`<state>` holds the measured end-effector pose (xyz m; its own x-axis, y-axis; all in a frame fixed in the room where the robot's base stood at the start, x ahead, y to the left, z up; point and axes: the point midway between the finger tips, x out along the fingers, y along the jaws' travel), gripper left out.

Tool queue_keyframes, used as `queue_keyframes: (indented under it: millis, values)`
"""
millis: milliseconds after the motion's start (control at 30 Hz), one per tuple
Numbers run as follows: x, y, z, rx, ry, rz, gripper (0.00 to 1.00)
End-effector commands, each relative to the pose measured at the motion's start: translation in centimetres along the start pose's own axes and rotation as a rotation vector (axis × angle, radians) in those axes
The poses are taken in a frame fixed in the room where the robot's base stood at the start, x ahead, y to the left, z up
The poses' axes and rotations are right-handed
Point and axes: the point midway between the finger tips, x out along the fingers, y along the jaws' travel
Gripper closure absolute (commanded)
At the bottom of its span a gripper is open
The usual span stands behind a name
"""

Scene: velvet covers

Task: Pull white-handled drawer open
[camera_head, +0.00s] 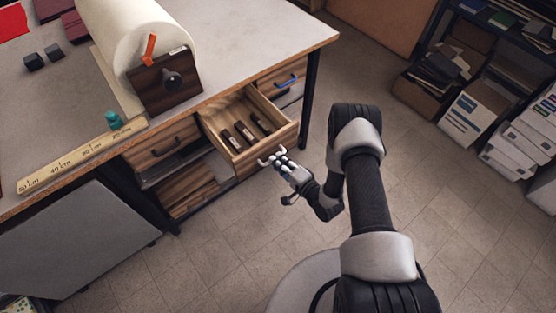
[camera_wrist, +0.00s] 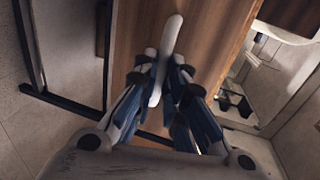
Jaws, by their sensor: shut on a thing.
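The white-handled drawer (camera_head: 262,146) is wooden and stands pulled out from under the worktable. Several dark bar-shaped items (camera_head: 244,132) lie inside it. Its white handle (camera_head: 271,156) is on the front face. My gripper (camera_head: 284,166) is at the handle, its fingers closed around it. In the wrist view the white handle (camera_wrist: 172,34) runs up between the fingers of my gripper (camera_wrist: 162,85), against the wooden drawer front (camera_wrist: 205,40). The part of the handle between the fingers is partly hidden.
A blue-handled drawer (camera_head: 285,80) is to the right and a dark-handled drawer (camera_head: 165,140) to the left. The worktable (camera_head: 235,40) carries a large white roll (camera_head: 135,40). Shelves with boxes (camera_head: 480,105) stand at the right. The floor (camera_head: 430,190) between is clear.

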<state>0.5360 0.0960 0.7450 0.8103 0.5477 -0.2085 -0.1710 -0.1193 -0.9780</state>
Motion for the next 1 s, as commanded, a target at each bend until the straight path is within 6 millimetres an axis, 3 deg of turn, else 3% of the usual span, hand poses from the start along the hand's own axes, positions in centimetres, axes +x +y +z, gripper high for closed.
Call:
queue_keyframes:
  millis: [100,133,400,767,1000]
  values:
    - [0.0,0.0,-0.1,0.0,0.002,0.0,1.0]
    - [0.0,0.0,-0.1,0.0,0.002,0.0,0.87]
    - [0.0,0.0,0.0,0.0,0.001,0.0,0.69]
    - [-0.3,0.0,-0.1,0.001,0.001,0.001,0.69]
    - [-4.0,0.1,-0.2,0.004,0.005,0.003,0.69]
